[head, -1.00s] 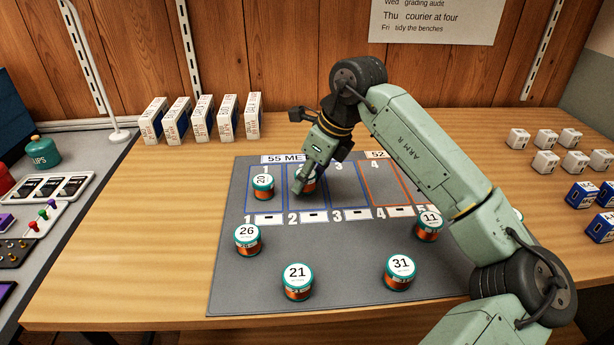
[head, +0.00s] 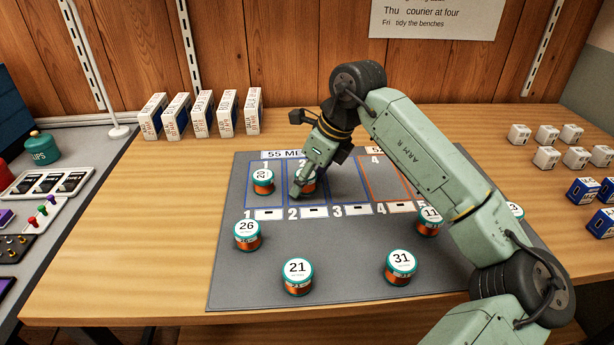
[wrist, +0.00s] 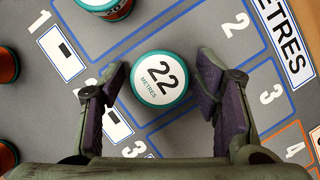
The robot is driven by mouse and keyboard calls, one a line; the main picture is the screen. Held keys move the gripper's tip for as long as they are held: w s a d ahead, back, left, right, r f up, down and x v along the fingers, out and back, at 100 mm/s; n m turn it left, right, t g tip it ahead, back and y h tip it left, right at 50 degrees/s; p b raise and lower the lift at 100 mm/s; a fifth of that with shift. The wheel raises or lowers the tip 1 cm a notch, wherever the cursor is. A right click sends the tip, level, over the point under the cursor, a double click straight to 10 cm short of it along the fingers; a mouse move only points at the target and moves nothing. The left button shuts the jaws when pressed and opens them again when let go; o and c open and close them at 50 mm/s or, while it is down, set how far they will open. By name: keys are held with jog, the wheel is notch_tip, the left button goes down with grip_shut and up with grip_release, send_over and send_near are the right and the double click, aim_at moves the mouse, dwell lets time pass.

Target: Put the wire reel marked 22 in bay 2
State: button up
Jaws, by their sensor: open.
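The wire reel marked 22 (wrist: 161,80) stands upright between my gripper's (wrist: 161,92) two fingers in the wrist view, label up. The fingers are open, with a gap on each side of the reel. In the head view my gripper (head: 300,188) is low over bay 2 and partly hides the reel (head: 309,184). The reel stands within the blue outline of bay 2, whose number 2 (wrist: 236,25) shows beyond it. The grey mat (head: 330,260) carries the numbered bays.
A reel marked 20 (head: 263,182) stands in bay 1, left of my gripper. White boxes (head: 202,114) line the back.

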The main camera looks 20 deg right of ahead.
jog(key=shift+r+p, duration=0.4)
jog(key=shift+r, duration=0.15)
jog(key=b+v, duration=0.1)
jog(key=v, duration=1)
jog(key=shift+s+r, duration=0.2)
jog(key=shift+r, duration=0.05)
jog(key=shift+d, duration=0.15)
